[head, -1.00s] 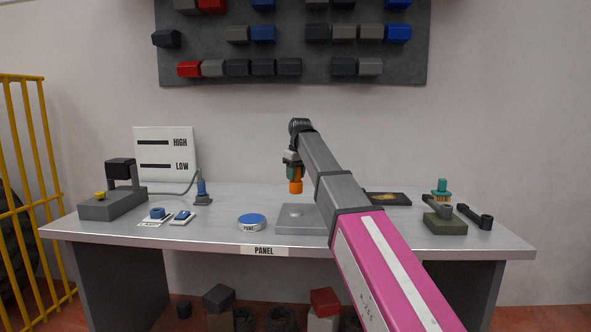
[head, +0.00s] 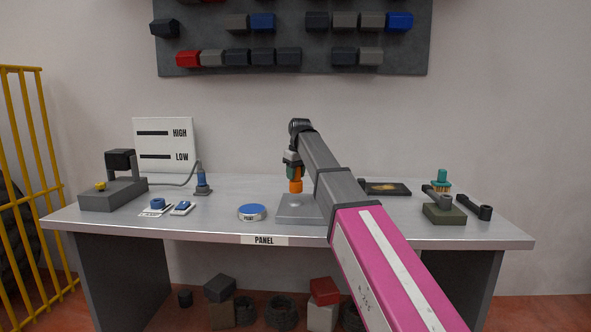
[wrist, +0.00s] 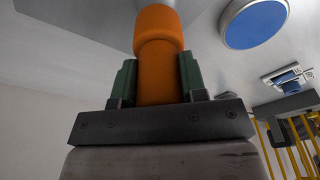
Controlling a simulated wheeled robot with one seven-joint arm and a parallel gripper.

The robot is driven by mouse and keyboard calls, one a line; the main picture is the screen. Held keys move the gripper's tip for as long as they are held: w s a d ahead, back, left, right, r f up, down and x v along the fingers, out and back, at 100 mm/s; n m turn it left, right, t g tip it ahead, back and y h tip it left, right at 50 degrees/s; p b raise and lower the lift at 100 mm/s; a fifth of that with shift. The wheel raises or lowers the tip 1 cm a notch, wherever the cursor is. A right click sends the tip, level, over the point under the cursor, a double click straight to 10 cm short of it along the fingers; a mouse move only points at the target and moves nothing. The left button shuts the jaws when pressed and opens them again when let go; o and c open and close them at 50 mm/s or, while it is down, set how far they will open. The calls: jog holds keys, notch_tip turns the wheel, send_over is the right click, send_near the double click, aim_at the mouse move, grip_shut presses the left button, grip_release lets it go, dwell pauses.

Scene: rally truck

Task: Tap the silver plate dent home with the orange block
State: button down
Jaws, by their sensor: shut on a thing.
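The orange block (head: 295,186) is held upright in my gripper (head: 294,171), above the silver plate (head: 290,214). In the wrist view the orange block (wrist: 158,60) stands between the two green fingers of my gripper (wrist: 158,78), which are shut on it. The silver plate lies flat on the bench, partly hidden by my arm. A small round raised spot, the dent (head: 295,203), shows on it just below the block. I cannot tell whether the block touches it.
A blue-topped round tin (head: 252,212) stands left of the plate. A grey gauge device (head: 113,192), blue-handled tool (head: 202,184) and HIGH/LOW board (head: 165,145) are further left.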

aim_at(296, 184)
notch_tip(296, 184, down, 4)
jog(key=shift+s+f, duration=0.1)
jog(key=shift+f, duration=0.05)
jog(key=shift+r, duration=1.85)
jog(key=shift+r, duration=1.3)
jog(key=shift+f, duration=1.45)
